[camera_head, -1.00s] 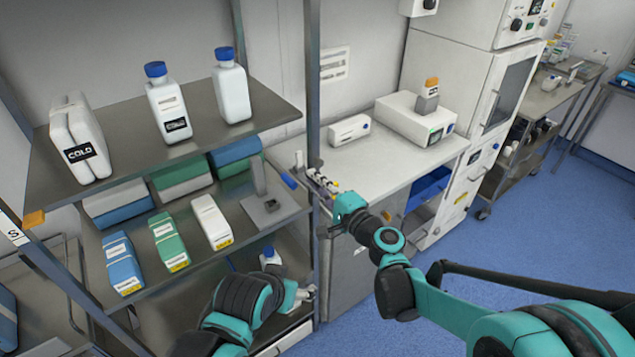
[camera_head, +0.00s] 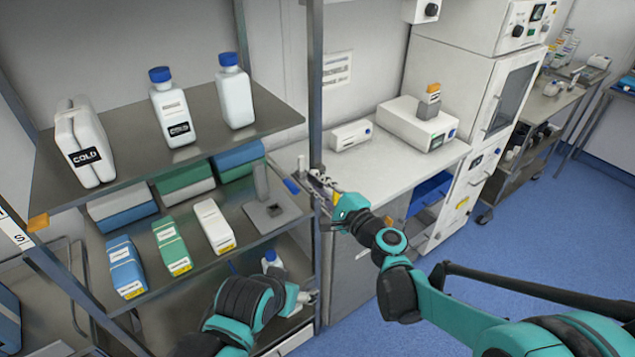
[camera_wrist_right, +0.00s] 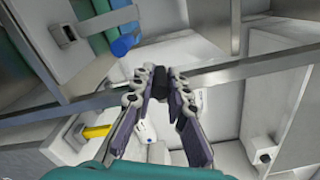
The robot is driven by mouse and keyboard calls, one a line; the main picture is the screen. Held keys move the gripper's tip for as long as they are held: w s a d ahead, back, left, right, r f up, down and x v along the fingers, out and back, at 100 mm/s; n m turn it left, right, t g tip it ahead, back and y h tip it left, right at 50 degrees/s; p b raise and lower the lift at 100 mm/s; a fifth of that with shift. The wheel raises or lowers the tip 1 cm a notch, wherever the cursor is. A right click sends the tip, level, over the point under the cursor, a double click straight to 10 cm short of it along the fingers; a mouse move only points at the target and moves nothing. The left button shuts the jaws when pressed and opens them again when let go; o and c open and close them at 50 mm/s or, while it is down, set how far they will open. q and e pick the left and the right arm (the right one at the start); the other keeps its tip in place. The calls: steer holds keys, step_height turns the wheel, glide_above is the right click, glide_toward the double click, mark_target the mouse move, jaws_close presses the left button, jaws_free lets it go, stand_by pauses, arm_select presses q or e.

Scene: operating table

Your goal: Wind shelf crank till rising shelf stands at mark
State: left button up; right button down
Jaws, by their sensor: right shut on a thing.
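My right gripper (camera_head: 326,190) is at the front post of the shelf rack. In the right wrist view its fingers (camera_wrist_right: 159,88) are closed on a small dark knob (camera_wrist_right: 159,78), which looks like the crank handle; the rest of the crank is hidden. The upper shelf (camera_head: 215,120) holds a COLD jug (camera_head: 84,150) and two blue-capped bottles (camera_head: 172,110). The middle shelf (camera_head: 200,262) holds several boxes. I cannot tell which shelf rises. An orange tag (camera_head: 38,222) is on the left post near the upper shelf's corner. My left gripper (camera_head: 308,297) is low beside the rack; its fingers are unclear.
A white bench (camera_head: 400,165) with devices stands right of the rack, beside a tall white cabinet (camera_head: 490,90). The rack's post (camera_head: 316,90) stands close to both grippers. Blue floor (camera_head: 535,235) is open at the right.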

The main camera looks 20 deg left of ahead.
steer(key=c, duration=1.5)
jaws_free()
steer(key=shift+d, duration=0.1)
steer(key=v, duration=1.2)
